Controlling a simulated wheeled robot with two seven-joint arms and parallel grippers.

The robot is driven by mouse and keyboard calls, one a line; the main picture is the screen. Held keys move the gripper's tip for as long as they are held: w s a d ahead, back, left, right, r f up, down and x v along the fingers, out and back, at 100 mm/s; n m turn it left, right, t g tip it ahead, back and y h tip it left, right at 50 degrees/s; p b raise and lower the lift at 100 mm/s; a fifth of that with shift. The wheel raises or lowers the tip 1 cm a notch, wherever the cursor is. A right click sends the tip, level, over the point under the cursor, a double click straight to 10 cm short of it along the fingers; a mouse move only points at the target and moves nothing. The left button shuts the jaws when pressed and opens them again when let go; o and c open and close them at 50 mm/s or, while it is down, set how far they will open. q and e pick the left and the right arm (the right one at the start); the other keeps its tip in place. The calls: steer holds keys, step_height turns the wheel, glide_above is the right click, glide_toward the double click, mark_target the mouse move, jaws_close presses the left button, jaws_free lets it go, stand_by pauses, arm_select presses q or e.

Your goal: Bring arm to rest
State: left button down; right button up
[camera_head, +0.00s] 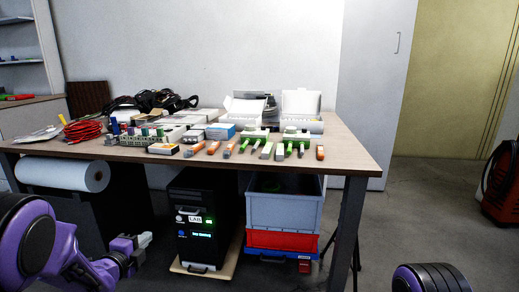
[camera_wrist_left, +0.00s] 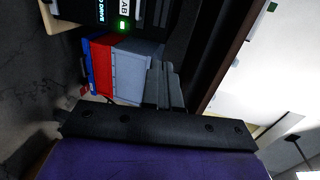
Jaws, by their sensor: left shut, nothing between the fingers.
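My left arm comes in from the lower left in the head view, purple and black. Its gripper (camera_head: 143,240) is low, in front of and below the table's front edge, left of the black computer case. It is shut and empty. In the left wrist view its grey fingers (camera_wrist_left: 163,85) lie together with nothing between them. My right gripper is out of view; a dark ribbed, purple-edged part at the lower right of the head view seems to be my right arm.
A wooden table (camera_head: 345,150) holds tools, boxes and red cable. Floor at the right is clear up to a red machine (camera_head: 501,185).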

arm_select(q)
steer(key=s+f+n+g+y+b, duration=0.2)
steer(key=s+f+n+g, duration=0.1)
steer(key=s+f+n, duration=0.75)
steer(key=s+f+n+g+y+b, duration=0.25)
steer(key=s+f+n, duration=0.45)
steer(key=f+n, duration=0.5)
steer(key=s+d+f+n+g+b, duration=0.1)
steer(key=s+d+f+g+b, duration=0.2)
steer(key=s+f, duration=0.8)
steer(key=s+d+f+n+g+b, duration=0.15)
steer(key=s+f+g, duration=0.45)
steer(key=s, duration=0.9)
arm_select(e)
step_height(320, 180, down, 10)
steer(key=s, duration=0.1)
arm_select(q)
step_height(320, 180, up, 38)
steer(key=w+a+n+t+p, duration=0.1)
steer(key=t+p, duration=0.1)
steer(key=p, duration=3.5)
steer(key=shift+w+a+f+y+p, duration=0.25)
steer(key=shift+w+a+y+p, duration=0.1)
steer(key=shift+a+y, duration=0.1)
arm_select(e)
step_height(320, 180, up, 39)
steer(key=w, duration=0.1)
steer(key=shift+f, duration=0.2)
